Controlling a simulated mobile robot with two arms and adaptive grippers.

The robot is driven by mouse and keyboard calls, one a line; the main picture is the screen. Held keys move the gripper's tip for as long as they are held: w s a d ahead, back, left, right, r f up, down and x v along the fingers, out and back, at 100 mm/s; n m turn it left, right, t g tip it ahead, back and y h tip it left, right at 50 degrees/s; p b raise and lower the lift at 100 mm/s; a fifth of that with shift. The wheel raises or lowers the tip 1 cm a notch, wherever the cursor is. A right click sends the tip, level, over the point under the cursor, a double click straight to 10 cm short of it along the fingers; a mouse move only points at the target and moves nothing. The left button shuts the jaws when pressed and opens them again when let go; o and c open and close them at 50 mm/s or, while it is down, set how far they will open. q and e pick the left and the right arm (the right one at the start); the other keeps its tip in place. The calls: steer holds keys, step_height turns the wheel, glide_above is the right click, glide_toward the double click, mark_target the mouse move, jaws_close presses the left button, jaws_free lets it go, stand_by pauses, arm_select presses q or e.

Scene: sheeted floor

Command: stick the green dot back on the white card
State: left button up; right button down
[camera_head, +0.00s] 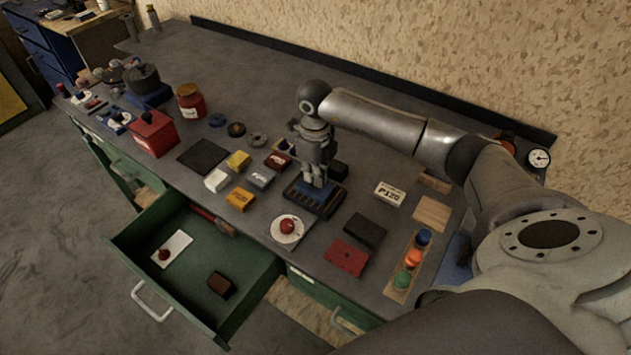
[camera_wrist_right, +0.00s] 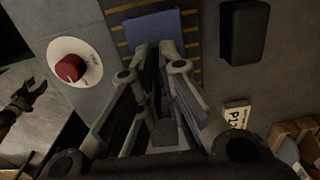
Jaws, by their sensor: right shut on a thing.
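My right gripper (camera_head: 316,177) is shut over a dark striped block on the bench. In the right wrist view its fingertips (camera_wrist_right: 160,48) meet at the near edge of a blue piece (camera_wrist_right: 158,26), which they appear to hold; the contact is partly hidden. I cannot make out a flat green dot. A round green piece (camera_head: 402,279) sits in a wooden tray. A white card (camera_head: 178,243) with a red knob lies in the open drawer. What looks like my left gripper (camera_wrist_right: 35,88) shows in the right wrist view, fingers spread, empty.
A white disc (camera_head: 296,240) with a red knob lies near the bench's front edge. A black block (camera_head: 364,230), a red block (camera_head: 346,257) and a P120 block (camera_head: 389,194) lie to the right. The green drawer (camera_head: 262,286) stands open in front.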

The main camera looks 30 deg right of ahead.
steer(key=shift+r+p, duration=1)
steer(key=shift+r, duration=0.8)
steer(key=shift+r, duration=0.1)
steer(key=shift+r+p, duration=1.15)
steer(key=shift+r, duration=0.8)
steer(key=shift+f, duration=0.1)
